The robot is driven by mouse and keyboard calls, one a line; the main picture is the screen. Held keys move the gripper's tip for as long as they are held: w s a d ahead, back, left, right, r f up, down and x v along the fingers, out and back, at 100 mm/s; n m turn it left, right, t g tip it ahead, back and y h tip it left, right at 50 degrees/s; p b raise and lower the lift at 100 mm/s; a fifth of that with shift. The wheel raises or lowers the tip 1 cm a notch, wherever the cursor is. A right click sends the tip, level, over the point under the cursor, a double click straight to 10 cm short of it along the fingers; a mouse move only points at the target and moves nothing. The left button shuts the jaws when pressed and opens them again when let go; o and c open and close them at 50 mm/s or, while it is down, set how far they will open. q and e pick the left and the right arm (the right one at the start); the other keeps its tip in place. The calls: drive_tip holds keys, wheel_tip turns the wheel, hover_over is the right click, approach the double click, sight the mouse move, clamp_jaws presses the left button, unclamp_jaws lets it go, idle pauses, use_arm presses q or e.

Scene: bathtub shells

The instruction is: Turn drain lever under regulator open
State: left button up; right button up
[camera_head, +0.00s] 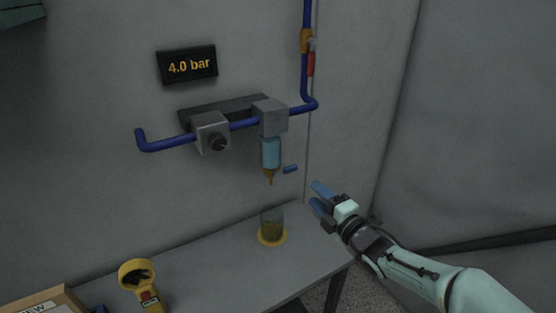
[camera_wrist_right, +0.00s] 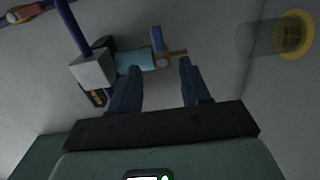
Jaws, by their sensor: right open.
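The blue drain lever (camera_head: 290,169) is a short bar low on the right of the light-blue bowl (camera_head: 270,152), beside the brass drain tip (camera_head: 269,177). It sticks out sideways, across the bowl's axis. In the right wrist view, the lever (camera_wrist_right: 157,39) stands at the bowl's lower end. The bowl hangs from a grey block on the blue pipe, with the knobbed regulator (camera_head: 212,132) to its left. My right gripper (camera_head: 313,193) is open and empty, right of and slightly below the lever, apart from it. In the wrist view, the lever lies beyond the gap between the fingertips. My left gripper is out of view.
A clear cup (camera_head: 272,222) in a yellow ring stands on the grey bench (camera_head: 205,272) below the drain. A yellow handheld device (camera_head: 137,279) stands at the bench's left. The display (camera_head: 187,65) reads 4.0 bar. A vertical pipe with a red-handled valve (camera_head: 310,62) runs up the wall.

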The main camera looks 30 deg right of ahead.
sight(292, 170)
drive_tip(key=w+p, duration=0.1)
drive_tip(key=w, duration=0.3)
drive_tip(key=w+p, duration=0.1)
drive_tip(key=w, duration=0.4)
drive_tip(key=w+a+p, duration=0.1)
drive_tip(key=w, duration=0.3)
drive_tip(key=shift+w+r+p, duration=0.15)
drive_tip(key=shift+w+p, duration=0.1)
drive_tip(key=shift+p, duration=0.05)
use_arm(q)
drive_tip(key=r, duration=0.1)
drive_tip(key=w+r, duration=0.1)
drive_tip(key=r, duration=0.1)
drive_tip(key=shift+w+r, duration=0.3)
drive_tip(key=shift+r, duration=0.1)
use_arm(e)
clamp_jaws()
